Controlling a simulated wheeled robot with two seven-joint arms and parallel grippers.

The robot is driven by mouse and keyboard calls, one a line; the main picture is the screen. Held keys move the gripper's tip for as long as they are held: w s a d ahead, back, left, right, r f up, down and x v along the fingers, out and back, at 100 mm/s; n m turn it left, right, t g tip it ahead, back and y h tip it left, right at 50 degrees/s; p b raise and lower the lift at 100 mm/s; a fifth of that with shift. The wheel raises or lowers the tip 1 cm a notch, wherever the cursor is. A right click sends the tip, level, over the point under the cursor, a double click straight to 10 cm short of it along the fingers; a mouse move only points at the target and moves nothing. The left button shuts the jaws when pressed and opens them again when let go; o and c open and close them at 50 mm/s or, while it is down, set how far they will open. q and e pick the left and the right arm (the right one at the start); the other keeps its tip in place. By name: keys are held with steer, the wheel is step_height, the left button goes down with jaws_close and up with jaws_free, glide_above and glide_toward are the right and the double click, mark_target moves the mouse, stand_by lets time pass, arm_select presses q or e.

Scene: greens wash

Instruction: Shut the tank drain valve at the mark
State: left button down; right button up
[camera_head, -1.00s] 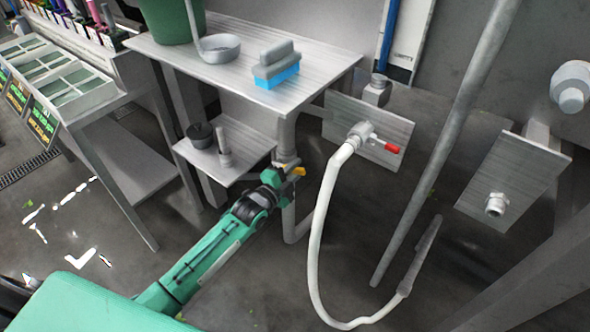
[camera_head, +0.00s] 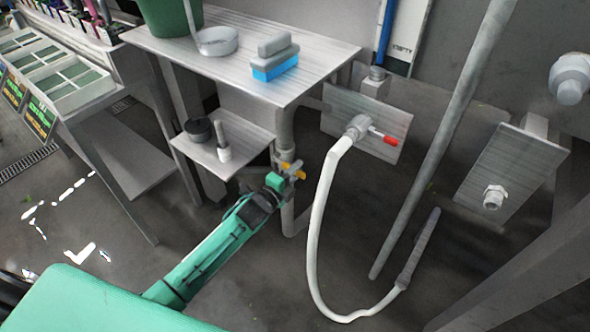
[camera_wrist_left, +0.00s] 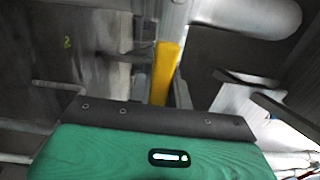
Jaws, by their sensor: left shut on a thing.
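The tank drain valve sits on the grey vertical pipe (camera_head: 285,132) below the steel table. Its yellow handle (camera_head: 299,175) shows at my left gripper (camera_head: 286,176), which has come in from the lower left and is shut on it. In the left wrist view the yellow handle (camera_wrist_left: 165,70) stands upright beyond the dark edge of my gripper's body, beside a pale pipe. The fingers partly hide the handle and valve body, and the handle's exact angle is hard to tell. I cannot make out the mark. My right gripper is not in view.
The steel table (camera_head: 320,55) holds a green tub (camera_head: 168,15), a ladle (camera_head: 217,42) and a blue-and-grey brush (camera_head: 274,62). A small shelf (camera_head: 245,155) is left of the valve. A white hose (camera_head: 314,230) hangs to the right from a red-handled tap (camera_head: 384,138).

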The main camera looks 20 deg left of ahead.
arm_select(q)
steer(key=shift+f, duration=0.1)
steer(key=c, duration=1.3)
jaws_free()
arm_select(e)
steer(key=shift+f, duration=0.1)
arm_select(q)
steer(key=shift+p+v, duration=0.4)
steer(key=shift+v, duration=6.55)
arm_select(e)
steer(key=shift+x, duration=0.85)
arm_select(q)
steer(key=shift+w, duration=0.1)
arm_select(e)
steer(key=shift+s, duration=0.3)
